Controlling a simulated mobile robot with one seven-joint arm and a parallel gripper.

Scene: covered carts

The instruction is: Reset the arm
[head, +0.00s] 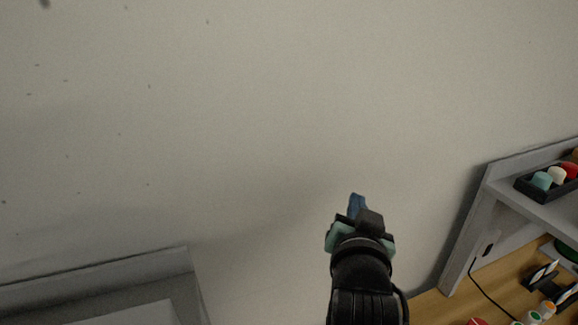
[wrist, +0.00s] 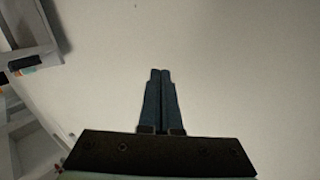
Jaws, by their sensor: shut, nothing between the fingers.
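My gripper (head: 357,203) stands in front of a plain pale wall in the head view, raised and apart from the furniture. Its blue fingers point up and away from me, seen mostly from behind. In the wrist view my gripper (wrist: 160,73) has its two fingers side by side and closed together, with nothing between them. The fingers face the bare pale surface and touch nothing that I can see.
At the right, a grey shelf (head: 495,203) holds a dark tray (head: 525,190) with several coloured items. Below it is a wooden surface (head: 432,308) with small bottles and a black cable. A grey cart (head: 95,275) stands at the lower left. The middle is clear.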

